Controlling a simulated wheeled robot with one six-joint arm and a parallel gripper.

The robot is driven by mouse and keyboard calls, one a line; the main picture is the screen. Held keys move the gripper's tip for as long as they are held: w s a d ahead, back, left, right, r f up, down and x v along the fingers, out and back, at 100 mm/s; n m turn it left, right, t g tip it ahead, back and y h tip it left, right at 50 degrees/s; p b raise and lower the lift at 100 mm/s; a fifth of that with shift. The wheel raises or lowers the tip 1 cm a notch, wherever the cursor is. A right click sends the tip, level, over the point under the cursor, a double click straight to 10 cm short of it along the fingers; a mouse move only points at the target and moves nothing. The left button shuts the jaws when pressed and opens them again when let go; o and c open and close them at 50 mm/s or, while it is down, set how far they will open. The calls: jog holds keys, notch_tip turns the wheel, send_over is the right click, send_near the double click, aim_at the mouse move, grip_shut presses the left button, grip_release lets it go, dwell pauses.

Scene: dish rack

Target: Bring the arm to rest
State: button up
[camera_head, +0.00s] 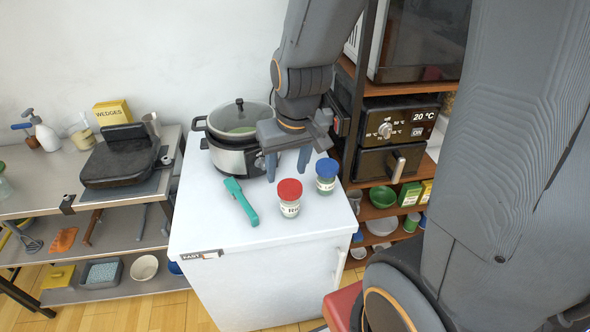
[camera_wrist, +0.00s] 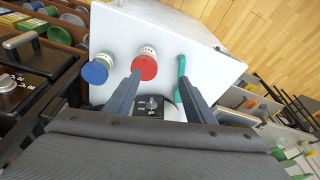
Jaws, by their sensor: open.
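My gripper (camera_head: 288,163) is open and empty above the white cabinet top, in front of the slow cooker. In the wrist view, my gripper (camera_wrist: 158,96) shows two separated dark fingers with nothing held between them. A red-lidded jar (camera_head: 289,198) stands upright in front of the gripper; its lid also shows in the wrist view (camera_wrist: 145,67). A blue-lidded jar (camera_head: 326,176) stands to its right and appears at the left in the wrist view (camera_wrist: 96,72). A teal-handled tool (camera_head: 240,201) lies left of the jars.
The slow cooker (camera_head: 236,155) with a glass lid stands at the back of the white cabinet (camera_head: 215,234). A shelf with an oven (camera_head: 397,130) is close on the right. A steel table (camera_head: 40,203) with a black grill (camera_head: 122,158) is at left. The cabinet's front left top is clear.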

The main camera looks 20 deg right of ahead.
jog(key=shift+s+d+r, duration=0.25)
jog(key=shift+s+d, duration=0.1)
jog(key=shift+s, duration=0.4)
jog(key=shift+s+d+r, duration=0.2)
jog(key=shift+s+d, duration=0.1)
jog(key=shift+s, duration=0.4)
